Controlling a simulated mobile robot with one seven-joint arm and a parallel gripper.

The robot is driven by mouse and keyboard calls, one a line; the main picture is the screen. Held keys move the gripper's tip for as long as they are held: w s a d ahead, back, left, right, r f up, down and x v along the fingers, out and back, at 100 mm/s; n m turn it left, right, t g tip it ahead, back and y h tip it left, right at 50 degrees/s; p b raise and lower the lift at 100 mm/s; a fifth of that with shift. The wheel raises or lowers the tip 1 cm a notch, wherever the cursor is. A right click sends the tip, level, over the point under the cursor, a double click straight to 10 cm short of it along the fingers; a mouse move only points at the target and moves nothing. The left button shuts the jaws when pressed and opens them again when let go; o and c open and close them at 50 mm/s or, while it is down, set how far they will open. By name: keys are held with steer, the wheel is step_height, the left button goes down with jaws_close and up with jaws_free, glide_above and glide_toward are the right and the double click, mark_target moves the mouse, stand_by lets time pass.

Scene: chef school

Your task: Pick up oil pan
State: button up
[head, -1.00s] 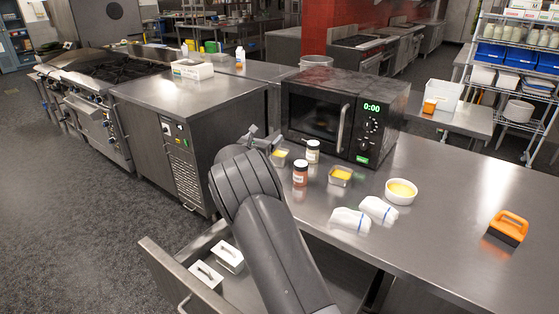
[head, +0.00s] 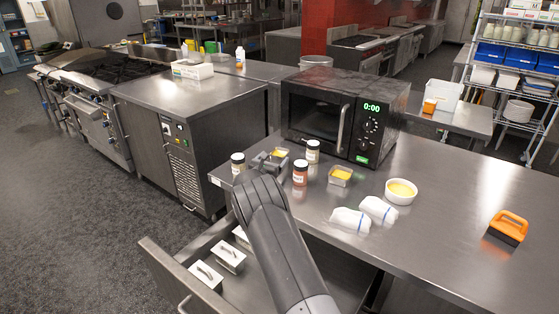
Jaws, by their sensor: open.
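Two small square metal pans with yellow contents are on the steel counter. One pan (head: 341,176) stands clear, in front of the microwave. The other pan (head: 281,152) is farther left, partly hidden by my gripper. Which of them is the oil pan I cannot tell for sure. My gripper (head: 268,158) is open at the counter's left end, beside and in front of the left pan. Its fingers are small and partly hidden by the wrist, so I cannot tell whether they touch the pan.
Spice jars stand close by: one left (head: 238,163), one red-brown (head: 300,173) and one behind (head: 313,151). A microwave (head: 362,129), a white bowl (head: 401,191) and white rolled cloths (head: 350,221) share the counter. The counter's right side is mostly clear.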

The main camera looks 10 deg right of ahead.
mark_target(276, 158)
steer(key=x, duration=0.3)
steer(key=shift+d, duration=0.5)
steer(key=shift+w+d+r, duration=0.1)
steer(key=shift+w+d, duration=0.25)
steer(key=shift+w, duration=0.3)
steer(key=shift+c, duration=0.5)
steer(key=c, duration=1.2)
steer(key=shift+o, duration=0.2)
steer(key=shift+r, duration=0.1)
